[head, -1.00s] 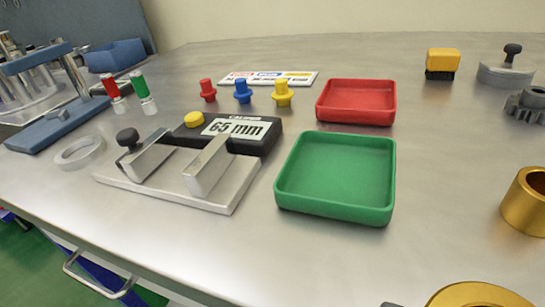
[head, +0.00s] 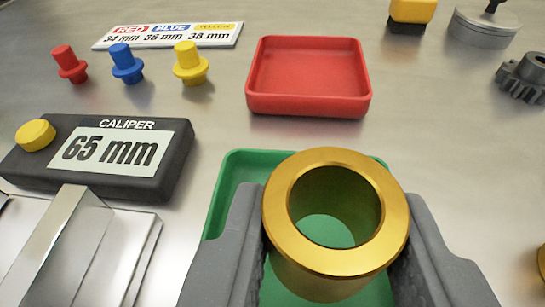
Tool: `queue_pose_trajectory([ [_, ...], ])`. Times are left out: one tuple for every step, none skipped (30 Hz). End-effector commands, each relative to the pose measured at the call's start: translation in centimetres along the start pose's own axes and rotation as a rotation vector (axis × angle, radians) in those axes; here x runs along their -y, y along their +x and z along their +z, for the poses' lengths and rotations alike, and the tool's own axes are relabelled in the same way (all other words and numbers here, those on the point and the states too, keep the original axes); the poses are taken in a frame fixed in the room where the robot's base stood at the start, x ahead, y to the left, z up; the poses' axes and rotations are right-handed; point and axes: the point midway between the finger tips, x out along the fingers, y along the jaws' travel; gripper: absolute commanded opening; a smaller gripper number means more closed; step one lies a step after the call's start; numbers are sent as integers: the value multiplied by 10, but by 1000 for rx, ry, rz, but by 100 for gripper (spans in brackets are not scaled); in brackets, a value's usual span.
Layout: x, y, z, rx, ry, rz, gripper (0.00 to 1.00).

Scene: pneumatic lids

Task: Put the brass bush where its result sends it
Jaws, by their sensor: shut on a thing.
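My gripper (head: 337,225) is shut on a brass bush (head: 289,241), a gold flanged ring with its open bore facing up toward the camera. The bush is in front of the green tray (head: 232,172), whose floor shows through the bore; its height over that floor is hard to tell. The bush and fingers hide much of the tray. The red tray (head: 309,108) stands empty beyond it. The black caliper (head: 152,182) at the left reads 65 mm and has a yellow button (head: 35,134). Its metal jaws show only partly.
Red (head: 70,65), blue (head: 126,64) and yellow (head: 190,64) plugs stand at the back left before a sign (head: 168,36) reading 34, 36 and 38 mm. Another brass piece (head: 541,264) is cut off.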

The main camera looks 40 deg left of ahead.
Motion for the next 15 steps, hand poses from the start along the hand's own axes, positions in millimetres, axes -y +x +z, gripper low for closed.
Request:
queue_pose_trajectory([
  [2, 6, 0, 2, 0, 0, 5],
  [2, 8, 0, 2, 0, 1, 5],
  [3, 10, -1, 1, 1, 1, 5],
  [4, 11, -2, 1, 1, 1, 5],
  [4, 12, -3, 0, 1, 1, 5],
  [5, 13, -4, -1, 1, 1, 5],
  [5, 14, -4, -2, 0, 0, 5],
  [6, 16, -5, -2, 0, 0, 5],
  [7, 18, -6, -3, 0, 0, 5],
  [8, 20, -3, -2, 0, 0, 5],
  [7, 21, 3, 0, 0, 0, 5],
  [7, 23, 9, 1, 0, 0, 5],
  [7, 25, 14, 2, 0, 0, 5],
  [7, 26, 18, 1, 0, 0, 5],
  [7, 28, 23, 0, 0, 0, 5],
])
